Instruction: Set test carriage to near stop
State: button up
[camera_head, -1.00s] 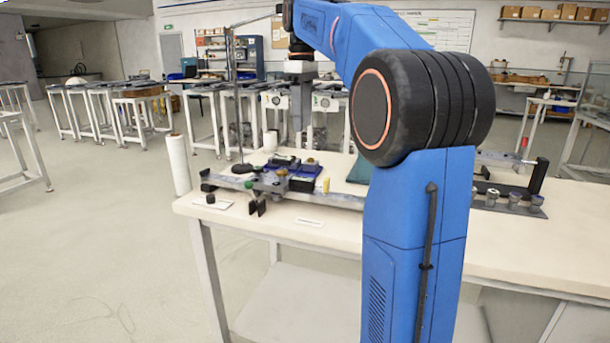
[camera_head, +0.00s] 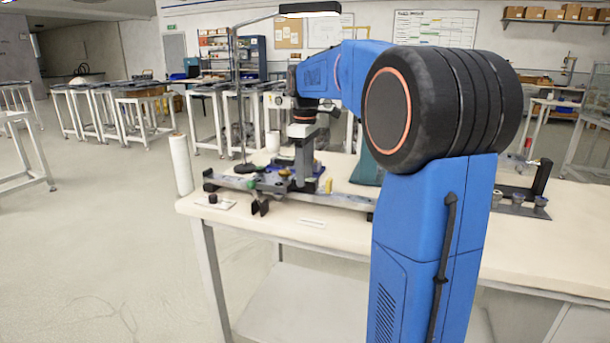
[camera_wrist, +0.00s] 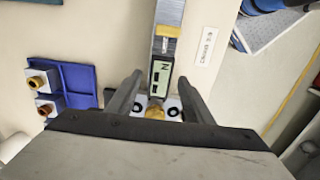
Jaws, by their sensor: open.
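The test carriage (camera_wrist: 161,77) shows in the wrist view between my fingers. It has a dark-marked pale label with an "N" and a brass knob (camera_wrist: 155,111) near the palm. It sits on a straight grey track (camera_wrist: 168,12), with a yellow marker (camera_wrist: 166,31) farther along. My gripper (camera_wrist: 160,80) is open, one finger on each side of the carriage; contact cannot be told. In the head view my gripper (camera_head: 303,172) points down over the track (camera_head: 345,200) on the bench, mostly hiding the carriage. Which end is the near stop is unclear.
A blue tray (camera_wrist: 77,72) with brass-knobbed blocks lies beside the track. A lamp stand (camera_head: 238,110) rises behind it, and a white roll (camera_head: 181,165) stands at the bench's left corner. A black rack (camera_head: 520,200) stands to the right. The bench front is mostly clear.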

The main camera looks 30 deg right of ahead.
jog(key=shift+f, duration=0.5)
grip_shut()
jog(key=s+d, duration=0.3)
jog(key=s, duration=0.1)
jog(key=s+d, duration=0.4)
jog(key=s, duration=0.1)
jog(key=s+d, duration=0.3)
jog(key=s, duration=0.1)
jog(key=shift+s+d, duration=0.35)
jog(key=shift+s, duration=0.05)
grip_release()
jog(key=shift+s+d, duration=0.1)
jog(key=shift+r, duration=0.15)
